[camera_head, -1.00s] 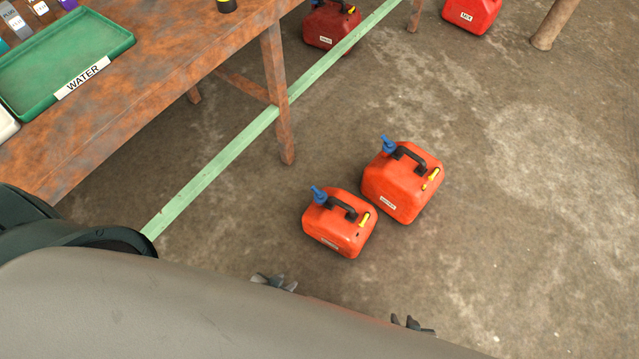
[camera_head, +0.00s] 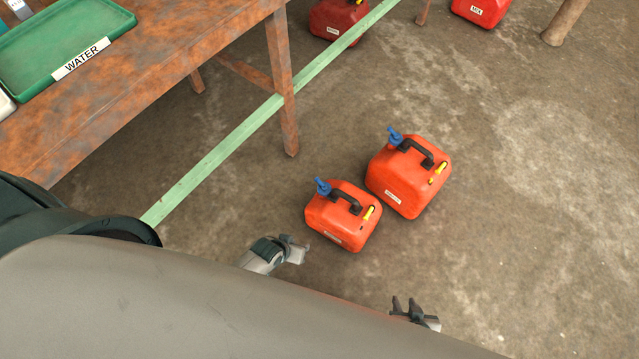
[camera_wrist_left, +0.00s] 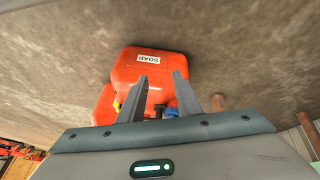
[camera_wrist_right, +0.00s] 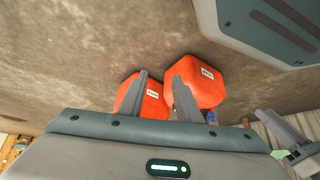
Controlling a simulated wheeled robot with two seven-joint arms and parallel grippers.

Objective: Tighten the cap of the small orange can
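The small orange can (camera_head: 343,224) stands upright on the floor, with a black handle, a yellow piece and a blue cap (camera_head: 322,186) at its far left corner. A larger orange can (camera_head: 408,183) of the same form stands just behind and right of it. My left gripper (camera_head: 298,249) is open and empty, left of the small can and apart from it. My right gripper (camera_head: 408,307) is open and empty, nearer me and right of it. Both wrist views show two orange cans past the fingers; one label in the left wrist view (camera_wrist_left: 150,60) reads SOAP.
A rusty table (camera_head: 150,70) with a green WATER tray (camera_head: 70,40) stands at left. A pale green strip (camera_head: 215,165) runs along the floor beneath it. Red cans (camera_head: 335,18) (camera_head: 482,10) stand at the back. The floor to the right is clear.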

